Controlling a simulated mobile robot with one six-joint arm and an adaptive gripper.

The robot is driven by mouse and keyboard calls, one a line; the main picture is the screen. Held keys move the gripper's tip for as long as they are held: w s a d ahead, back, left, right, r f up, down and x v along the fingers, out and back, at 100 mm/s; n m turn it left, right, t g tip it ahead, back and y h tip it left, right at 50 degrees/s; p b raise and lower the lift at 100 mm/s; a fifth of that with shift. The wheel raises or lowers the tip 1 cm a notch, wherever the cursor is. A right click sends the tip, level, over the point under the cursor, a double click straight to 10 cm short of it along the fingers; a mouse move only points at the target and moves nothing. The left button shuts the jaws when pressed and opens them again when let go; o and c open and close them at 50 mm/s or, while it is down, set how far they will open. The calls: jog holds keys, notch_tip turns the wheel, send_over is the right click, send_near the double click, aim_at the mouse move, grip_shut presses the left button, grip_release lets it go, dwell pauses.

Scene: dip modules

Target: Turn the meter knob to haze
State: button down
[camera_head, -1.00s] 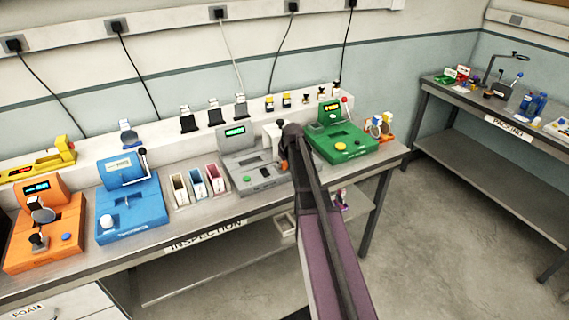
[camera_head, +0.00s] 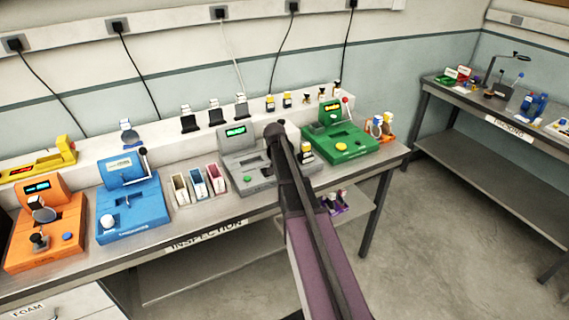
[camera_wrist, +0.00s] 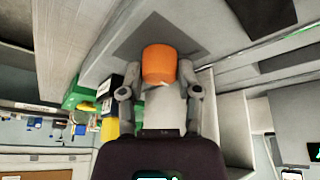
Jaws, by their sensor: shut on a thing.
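The grey meter (camera_head: 235,160) stands on the inspection bench with a lit green display (camera_head: 236,131) whose text is too small to read. My gripper (camera_wrist: 160,88) is at the meter's right side; in the head view my arm hides its fingers and part of the meter. In the wrist view the two fingers are closed around an orange rounded piece (camera_wrist: 158,64), apparently the meter knob, in front of a grey surface with a darker square patch. Its pointer and any setting marks cannot be made out.
A green station (camera_head: 340,142) stands close to the right, with a yellow-labelled bottle (camera_head: 305,152) beside my arm. Coloured bins (camera_head: 198,184), a blue station (camera_head: 130,220) and an orange station (camera_head: 60,240) stand to the left. Several small items line the back ledge.

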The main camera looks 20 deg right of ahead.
jog(key=m+g, duration=0.1)
jog(key=m, duration=0.2)
jog(key=m+g+h, duration=0.1)
jog(key=m, duration=0.2)
jog(key=shift+m, duration=0.3)
dwell(0.3)
jog(key=shift+c, duration=1.5)
grip_release()
jog(key=shift+n, duration=0.5)
